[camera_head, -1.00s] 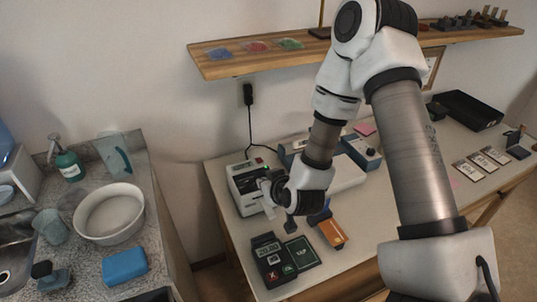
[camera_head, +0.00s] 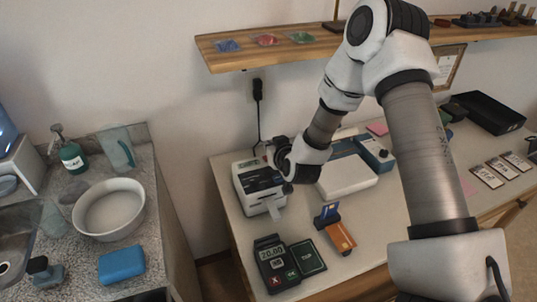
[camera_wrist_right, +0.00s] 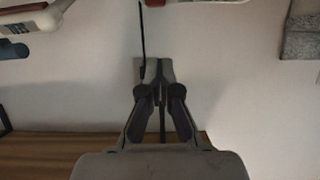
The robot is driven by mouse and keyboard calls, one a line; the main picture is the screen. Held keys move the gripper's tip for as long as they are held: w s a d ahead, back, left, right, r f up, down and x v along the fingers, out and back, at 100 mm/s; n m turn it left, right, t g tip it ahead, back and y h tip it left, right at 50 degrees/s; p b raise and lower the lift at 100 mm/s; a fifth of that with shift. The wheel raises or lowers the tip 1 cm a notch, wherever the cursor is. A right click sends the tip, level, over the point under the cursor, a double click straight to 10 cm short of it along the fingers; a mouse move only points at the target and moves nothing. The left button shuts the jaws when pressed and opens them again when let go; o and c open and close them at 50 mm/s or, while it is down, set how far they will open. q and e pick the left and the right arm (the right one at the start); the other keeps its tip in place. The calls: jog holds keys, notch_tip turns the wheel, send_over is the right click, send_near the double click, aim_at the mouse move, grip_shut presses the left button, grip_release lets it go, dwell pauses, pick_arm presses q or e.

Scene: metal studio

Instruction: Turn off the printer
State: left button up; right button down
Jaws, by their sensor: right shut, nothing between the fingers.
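The printer (camera_head: 251,184) is a small white and black box at the left end of the table, with a paper strip hanging from its front and a small display at its back. My right gripper (camera_head: 270,153) is above the printer's back right corner and partly hides it. I cannot tell whether it touches the printer. In the right wrist view, the gripper (camera_wrist_right: 161,92) is shut and empty, in front of the wall socket. A white edge with a red patch, perhaps the printer, shows at that view's top. My left gripper is not in view.
A black plug (camera_head: 257,90) and cable hang on the wall behind the printer. A wooden shelf (camera_head: 290,55) runs above. A card terminal (camera_head: 270,256) and an orange card reader (camera_head: 341,238) lie in front. A white scale (camera_head: 347,177) is to the right.

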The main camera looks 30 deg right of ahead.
jog(key=shift+x, duration=1.05)
notch_tip(320, 180, down, 3)
jog(key=shift+s+r+p, duration=0.1)
jog(key=shift+s+p, duration=0.1)
jog(key=shift+p, duration=0.1)
jog(key=shift+f, duration=0.45)
jog(key=shift+s+f, duration=0.15)
